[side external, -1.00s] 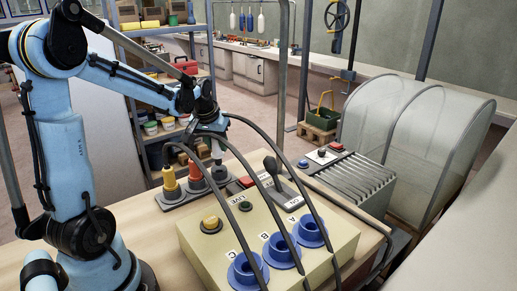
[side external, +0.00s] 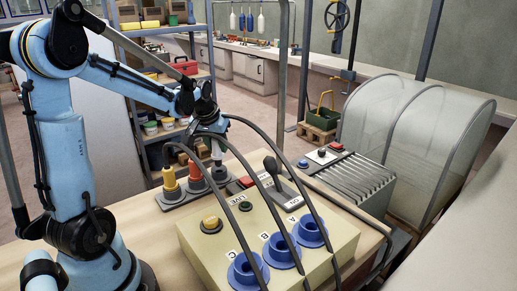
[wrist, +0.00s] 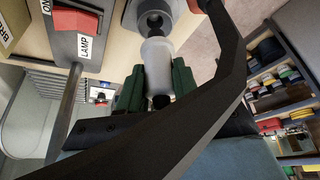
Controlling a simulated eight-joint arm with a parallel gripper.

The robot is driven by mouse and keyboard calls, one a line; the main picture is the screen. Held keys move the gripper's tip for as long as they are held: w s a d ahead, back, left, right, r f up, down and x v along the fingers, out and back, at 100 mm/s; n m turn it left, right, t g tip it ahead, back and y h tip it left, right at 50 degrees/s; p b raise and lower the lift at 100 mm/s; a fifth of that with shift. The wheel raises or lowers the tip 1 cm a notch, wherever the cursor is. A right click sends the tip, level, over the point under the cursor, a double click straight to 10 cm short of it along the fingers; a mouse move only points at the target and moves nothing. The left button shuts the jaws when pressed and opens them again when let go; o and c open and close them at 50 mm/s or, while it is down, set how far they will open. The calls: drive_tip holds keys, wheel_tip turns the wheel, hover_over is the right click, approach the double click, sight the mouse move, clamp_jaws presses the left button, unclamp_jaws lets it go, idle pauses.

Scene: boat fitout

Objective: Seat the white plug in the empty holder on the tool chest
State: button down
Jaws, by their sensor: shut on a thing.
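My gripper (wrist: 158,88) is shut on the white plug (wrist: 157,52), whose pale body shows between the green finger pads in the wrist view. The plug's far end meets a grey round holder (wrist: 133,17) with a dark middle; I cannot tell how deep it sits. In the side view the plug (side external: 217,155) is upright below my gripper, at the right end of the dark holder base (side external: 176,200). A yellow plug (side external: 170,178) and an orange plug (side external: 194,171) stand in that base to the left. My wrist partly hides the plug's top.
A beige box (side external: 290,225) with blue sockets (side external: 283,250) stands in front, with dark cables arching over it. A lever (side external: 271,168) and a red switch (side external: 247,181) are right of the holders. A grey finned unit (side external: 350,180) stands farther right.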

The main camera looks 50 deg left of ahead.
sight(218, 155)
drive_tip(key=shift+f, duration=1.95)
idle(0.4)
drive_tip(key=c, duration=0.7)
unclamp_jaws()
drive_tip(key=v, duration=1.2)
drive_tip(key=shift+d, duration=0.1)
drive_tip(key=s+d+f+m+t+h, duration=0.1)
drive_tip(key=d+m, duration=0.1)
drive_tip(key=d, duration=0.4)
drive_tip(key=s+d+f+m+t+h, duration=0.1)
drive_tip(key=d+m, duration=0.2)
drive_tip(key=d, duration=0.4)
drive_tip(key=s+d+f+m+t, duration=0.1)
drive_tip(key=d+m, duration=0.1)
drive_tip(key=d, duration=0.5)
drive_tip(key=shift+s+d+f+t+h, duration=0.25)
drive_tip(key=shift+t+h, duration=0.05)
drive_tip(key=shift+h, duration=0.1)
